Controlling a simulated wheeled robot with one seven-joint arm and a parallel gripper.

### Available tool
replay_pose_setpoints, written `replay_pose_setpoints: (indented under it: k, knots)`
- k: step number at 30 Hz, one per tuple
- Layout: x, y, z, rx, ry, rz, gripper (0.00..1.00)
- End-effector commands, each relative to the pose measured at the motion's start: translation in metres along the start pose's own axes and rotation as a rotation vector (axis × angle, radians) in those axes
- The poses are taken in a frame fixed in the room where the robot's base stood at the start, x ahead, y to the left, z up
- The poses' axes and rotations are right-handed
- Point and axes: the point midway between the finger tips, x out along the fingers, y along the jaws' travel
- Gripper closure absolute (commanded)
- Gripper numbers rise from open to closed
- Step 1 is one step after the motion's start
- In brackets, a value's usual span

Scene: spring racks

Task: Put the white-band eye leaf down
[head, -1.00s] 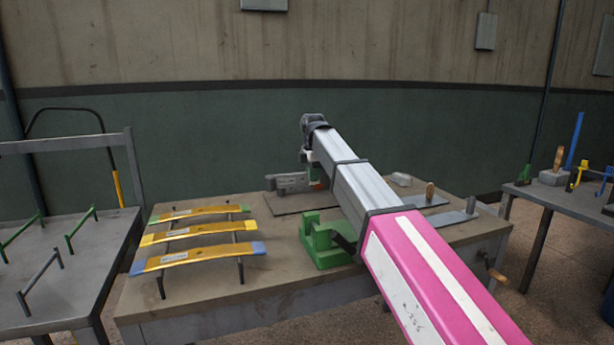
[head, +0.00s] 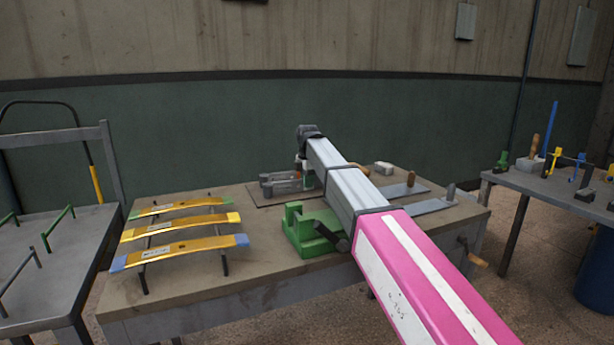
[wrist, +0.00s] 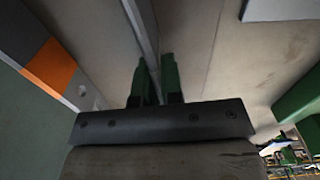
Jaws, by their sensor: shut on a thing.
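My gripper (wrist: 159,75) has green fingers, seen close up in the wrist view. It is shut on a thin grey strip (wrist: 142,30), which runs away from the fingers toward the top of the picture. I take this strip for the eye leaf; I make out no white band on it. In the head view my gripper hangs at the arm's far end over the back of the bench (head: 200,290), mostly hidden by my arm. Grey metal pieces (head: 280,184) show just left of it, above a dark plate (head: 262,196). I cannot tell whether the leaf touches the bench.
Three yellow leaves with green, yellow and blue ends (head: 180,248) rest on supports at the bench's left. A green vise (head: 308,232) stands in front of my gripper, partly under my arm. Flat grey plates (head: 432,206) lie right. Other tables stand left (head: 60,255) and right (head: 560,190).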

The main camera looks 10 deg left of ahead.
Motion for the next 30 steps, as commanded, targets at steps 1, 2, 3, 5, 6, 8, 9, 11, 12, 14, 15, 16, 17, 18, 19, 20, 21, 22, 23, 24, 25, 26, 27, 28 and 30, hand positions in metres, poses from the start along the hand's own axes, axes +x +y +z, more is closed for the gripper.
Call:
replay_pose_setpoints:
  k: [1,2,3,5,6,8,9,11,12,14,15,16,17,18,19,20,21,22,23,24,25,26,27,28,30]
  knots:
    - [0.001,0.000,0.000,0.000,0.000,0.001,1.00]
    - [0.001,0.000,0.000,0.000,0.000,0.001,1.00]
    - [0.001,0.000,0.000,0.000,0.000,0.001,1.00]
    - [0.001,0.000,0.000,0.000,0.000,0.001,1.00]
    - [0.001,0.000,0.000,0.000,0.000,0.001,1.00]
    - [0.001,0.000,0.000,0.000,0.000,0.001,1.00]
    - [0.001,0.000,0.000,0.000,0.000,0.001,1.00]
    - [0.003,0.000,0.000,0.000,0.000,0.001,1.00]
    - [0.004,0.000,0.000,0.000,0.000,0.000,0.89]
    - [0.004,0.000,0.000,0.000,0.000,0.000,0.70]
    - [0.004,0.000,0.000,0.000,0.000,0.000,0.67]
    - [0.004,0.000,0.000,0.000,0.000,0.000,0.67]
    - [0.004,0.000,0.000,0.000,0.000,0.000,0.67]
    - [0.004,0.000,0.000,0.000,0.000,0.000,0.67]
    - [0.004,0.000,0.000,0.000,0.000,0.000,0.67]
    - [0.004,0.000,0.000,0.000,0.000,0.000,0.67]
    - [0.003,0.000,0.000,0.000,0.000,0.000,0.67]
    - [0.003,0.000,0.000,0.000,0.000,0.000,0.67]
    - [0.003,0.000,0.000,0.000,0.000,0.000,0.67]
    - [0.001,0.000,0.000,0.000,0.000,0.000,0.67]
    - [0.000,0.000,0.000,0.000,0.000,0.000,0.67]
    - [-0.003,0.000,0.000,0.000,0.000,0.001,0.67]
    - [-0.007,0.001,0.000,0.000,0.000,0.001,0.67]
    - [-0.011,0.001,0.000,0.000,0.000,0.001,0.67]
    - [-0.021,0.001,0.000,0.000,0.000,0.001,0.67]
